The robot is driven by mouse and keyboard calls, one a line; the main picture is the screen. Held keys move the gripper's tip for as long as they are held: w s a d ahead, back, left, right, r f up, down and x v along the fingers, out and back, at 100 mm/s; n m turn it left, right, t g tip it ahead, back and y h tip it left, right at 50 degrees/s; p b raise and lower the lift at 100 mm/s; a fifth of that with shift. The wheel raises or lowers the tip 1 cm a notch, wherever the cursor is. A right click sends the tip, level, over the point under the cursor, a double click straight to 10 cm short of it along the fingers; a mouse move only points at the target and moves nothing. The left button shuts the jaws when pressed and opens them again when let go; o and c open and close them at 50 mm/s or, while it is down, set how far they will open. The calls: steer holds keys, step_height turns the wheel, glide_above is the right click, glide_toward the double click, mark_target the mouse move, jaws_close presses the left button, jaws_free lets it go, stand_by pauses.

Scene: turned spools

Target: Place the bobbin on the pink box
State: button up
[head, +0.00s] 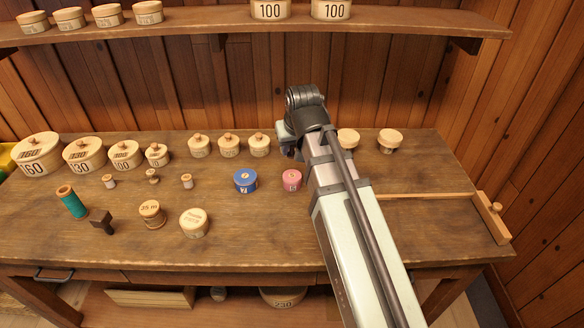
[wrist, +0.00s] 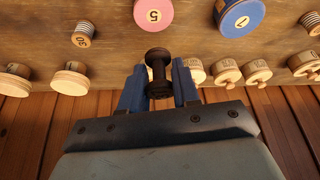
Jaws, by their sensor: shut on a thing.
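The bobbin (wrist: 158,68) is a dark brown turned spool with flanged ends. My gripper (wrist: 158,86) is shut on it, with one blue finger on each side in the wrist view. The pink box (head: 292,181) is a small round lidded box on the bench; its numbered top also shows in the wrist view (wrist: 153,13), just beyond the bobbin and apart from it. In the head view my gripper (head: 289,137) is behind the pink box, and my arm hides the bobbin.
A blue box (head: 245,181) stands left of the pink one. Pale lidded boxes (head: 228,146) line the back of the bench. Small spools (head: 187,181), a green spool (head: 72,203) and a dark wooden piece (head: 103,223) are at left. The front middle is clear.

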mark_target(291, 172)
steer(key=shift+f, duration=3.55)
steer(key=shift+f, duration=0.15)
steer(key=o, duration=1)
steer(key=v, duration=1.2)
